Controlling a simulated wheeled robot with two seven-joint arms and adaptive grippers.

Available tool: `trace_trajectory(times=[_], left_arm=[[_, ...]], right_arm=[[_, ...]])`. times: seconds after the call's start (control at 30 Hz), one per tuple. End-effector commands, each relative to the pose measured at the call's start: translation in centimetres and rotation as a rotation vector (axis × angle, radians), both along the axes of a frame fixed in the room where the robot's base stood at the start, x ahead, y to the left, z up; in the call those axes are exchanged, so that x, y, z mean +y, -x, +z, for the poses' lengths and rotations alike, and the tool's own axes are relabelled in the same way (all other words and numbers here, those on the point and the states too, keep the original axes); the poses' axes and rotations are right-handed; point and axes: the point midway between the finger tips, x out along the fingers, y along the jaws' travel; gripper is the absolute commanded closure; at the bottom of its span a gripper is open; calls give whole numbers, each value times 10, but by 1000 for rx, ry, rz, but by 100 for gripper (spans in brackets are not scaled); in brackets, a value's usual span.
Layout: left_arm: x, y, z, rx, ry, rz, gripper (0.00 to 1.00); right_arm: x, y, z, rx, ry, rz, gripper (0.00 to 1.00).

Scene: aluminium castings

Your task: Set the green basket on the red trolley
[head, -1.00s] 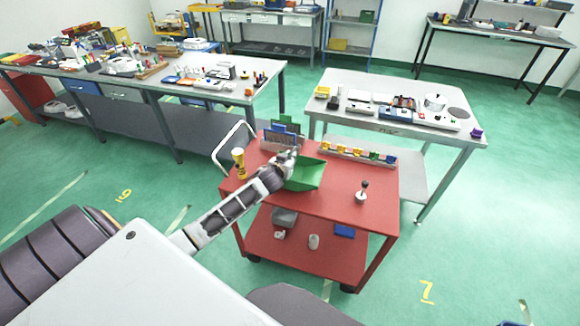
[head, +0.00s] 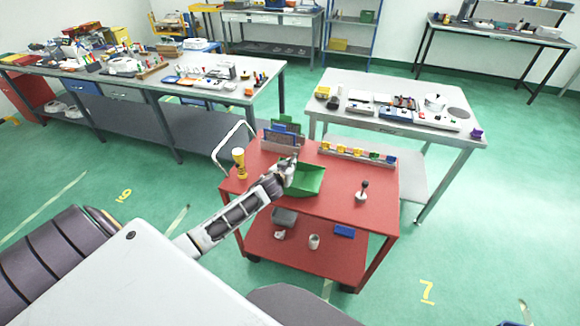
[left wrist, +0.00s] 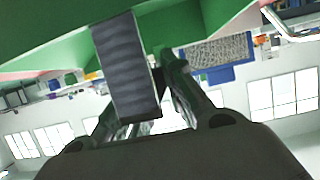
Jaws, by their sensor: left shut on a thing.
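The green basket (head: 309,181) is at the middle of the red trolley's top in the head view. My left gripper (head: 287,168) is shut on its left wall. The basket's underside is hidden, so I cannot tell whether it touches the top. In the left wrist view the green basket (left wrist: 195,22) fills the upper part, close against the gripper fingers (left wrist: 150,55). The red trolley (head: 330,207) has an upper top and a lower shelf. My right gripper is not in view.
The top is clear between basket and lever. A grey table (head: 400,124) stands behind.

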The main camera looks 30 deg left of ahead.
Motion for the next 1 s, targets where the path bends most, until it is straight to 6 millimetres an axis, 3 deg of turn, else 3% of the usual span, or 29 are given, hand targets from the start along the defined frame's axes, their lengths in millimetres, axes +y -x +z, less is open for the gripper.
trace_trajectory(times=[0.07, 0.1, 0.23, 0.73, 1.0], left_arm=[[0, 0, -1, -2, 0, 0, 100], [0, 0, -2, 1, 0, 0, 84], [0, 0, -2, 1, 0, 0, 67], [0, 0, 1, 0, -1, 0, 66], [-3, 14, 5, 2, 0, 1, 66]], right_arm=[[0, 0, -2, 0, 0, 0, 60], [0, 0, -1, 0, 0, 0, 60], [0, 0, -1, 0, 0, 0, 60], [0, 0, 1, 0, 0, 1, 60], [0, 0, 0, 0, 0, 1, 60]])
